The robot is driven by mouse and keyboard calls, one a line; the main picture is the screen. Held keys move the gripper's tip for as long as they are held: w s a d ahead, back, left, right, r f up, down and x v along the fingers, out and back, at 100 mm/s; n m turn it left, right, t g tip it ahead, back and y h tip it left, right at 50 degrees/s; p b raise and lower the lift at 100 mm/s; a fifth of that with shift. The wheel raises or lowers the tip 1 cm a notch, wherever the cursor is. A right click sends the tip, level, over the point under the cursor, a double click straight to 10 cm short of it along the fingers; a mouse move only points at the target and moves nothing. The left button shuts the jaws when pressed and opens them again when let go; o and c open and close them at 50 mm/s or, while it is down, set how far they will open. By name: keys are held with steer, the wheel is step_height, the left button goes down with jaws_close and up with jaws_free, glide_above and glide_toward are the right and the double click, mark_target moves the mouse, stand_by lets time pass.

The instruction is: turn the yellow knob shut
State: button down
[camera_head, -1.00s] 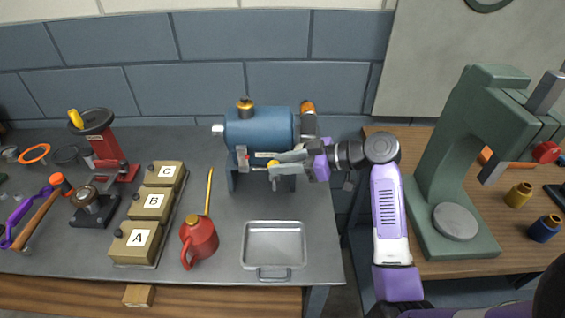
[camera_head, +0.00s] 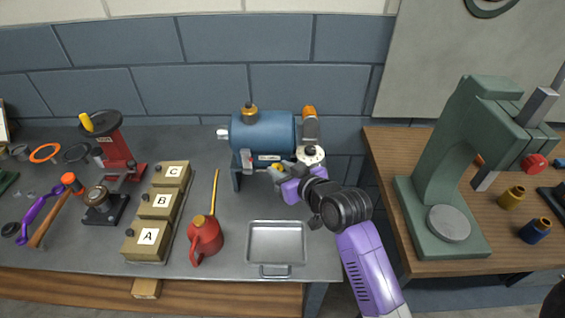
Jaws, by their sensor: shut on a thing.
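The blue casing (camera_head: 262,130) lies horizontally on its stand at the back of the grey bench. The yellow knob (camera_head: 275,168) shows as a small yellow patch low on the casing's front, mostly hidden by my gripper. My gripper (camera_head: 278,172) reaches in from the right and is shut on the yellow knob. The exact angle of the knob is too small to tell.
A metal tray (camera_head: 276,222) and a red oil can (camera_head: 205,236) stand in front of the casing. Boxes A, B and C (camera_head: 157,204) are at left. A green press (camera_head: 440,150) stands on the right table. Some bare bench lies between tray and casing.

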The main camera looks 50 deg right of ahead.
steer(key=shift+w+a+r+m+g+h+p, duration=0.1)
steer(key=shift+a+m+g+h+p, duration=0.15)
steer(key=shift+m+h, duration=0.25)
steer(key=shift+r+m+g+h+p, duration=0.1)
steer(key=shift+m+g+h+p, duration=0.05)
steer(key=shift+m+h+p, duration=0.3)
steer(key=shift+w+a+f+m+g+h, duration=0.1)
steer(key=shift+m+g+h, duration=0.2)
steer(key=shift+m+h, duration=0.25)
steer(key=shift+f+m+g+h, duration=0.1)
steer(key=shift+m+g+h, duration=0.2)
steer(key=shift+m+h, duration=0.15)
steer(key=shift+g, duration=0.3)
steer(key=c, duration=1.4)
jaws_free()
steer(key=b+v, duration=0.1)
steer(key=v, duration=0.7)
steer(key=shift+f+b, duration=0.2)
steer(key=shift+b, duration=0.2)
steer(key=shift+w, duration=0.1)
